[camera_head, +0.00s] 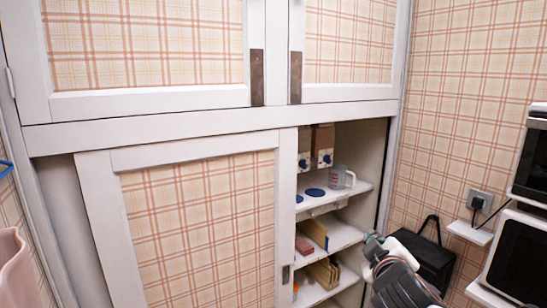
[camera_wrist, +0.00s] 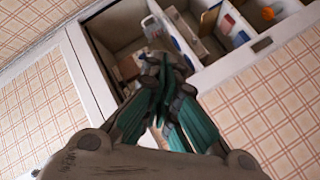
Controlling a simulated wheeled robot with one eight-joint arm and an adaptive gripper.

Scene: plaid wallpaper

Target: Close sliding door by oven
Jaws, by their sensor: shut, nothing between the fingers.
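The white-framed sliding door (camera_head: 200,220) with a plaid panel sits at the left of the lower cupboard. The right part of the cupboard stands open and shows shelves (camera_head: 330,235). A small dark recessed handle (camera_head: 285,274) is on the door's right frame; it also shows in the wrist view (camera_wrist: 262,44). My gripper (camera_head: 372,243) is shut and empty, at the right side of the opening, to the right of the door edge. In the wrist view my gripper (camera_wrist: 165,65) has its fingers together in front of the open shelves. I cannot tell how deep it reaches.
The shelves hold a mug (camera_head: 342,177), blue discs, boxes and boards. Dark-fronted white appliances (camera_head: 513,262) stand at the far right. Upper cupboard doors (camera_head: 150,105) are shut. A pinkish object (camera_head: 14,268) is at lower left.

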